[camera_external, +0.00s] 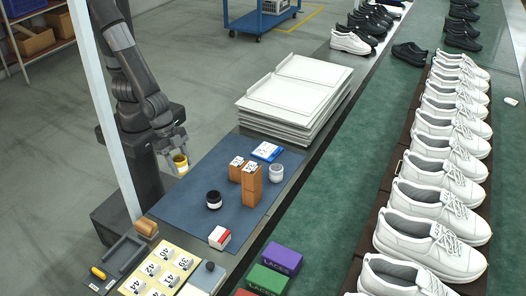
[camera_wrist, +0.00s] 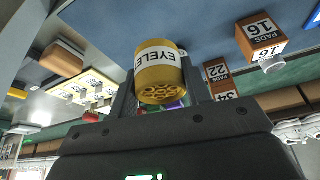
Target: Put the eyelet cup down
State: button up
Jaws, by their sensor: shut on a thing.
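The eyelet cup (camera_external: 180,162) is a yellow cup with a white band. In the wrist view the eyelet cup (camera_wrist: 158,72) shows the letters "EYELE" on its label, upside down in the picture. My gripper (camera_external: 179,167) is shut on it, with one dark finger on each side in the wrist view. In the external view the cup is at the left edge of the blue mat (camera_external: 232,208), seemingly above the bench. The gap beneath it cannot be judged exactly.
On the mat are a black-lidded jar (camera_external: 214,200), a white jar (camera_external: 276,172), brown pads boxes (camera_external: 251,186), a blue-and-white packet (camera_external: 266,151) and a red-and-white box (camera_external: 219,237). White trays (camera_external: 295,95) are stacked behind. The mat's left part is clear.

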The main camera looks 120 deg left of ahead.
jog(key=w+a+n, duration=0.2)
jog(key=w+a, duration=1.3)
jog(key=w+a+m, duration=0.2)
jog(key=w+a, duration=0.1)
jog(key=w, duration=1.5)
jog(key=shift+a+r, duration=0.15)
jog(key=shift+r, duration=0.1)
jog(key=w+a+f, duration=0.1)
jog(key=a+f, duration=0.1)
jog(key=a, duration=0.1)
jog(key=w+a+f, duration=0.2)
jog(key=a, duration=0.2)
jog(key=w+a+f, duration=0.1)
jog(key=a+f, duration=0.2)
jog(key=shift+w+a+f, duration=0.1)
jog(key=shift+w+a, duration=0.15)
jog(key=shift+a, duration=0.1)
jog(key=shift+f, duration=1.9)
jog(key=shift+f, duration=0.15)
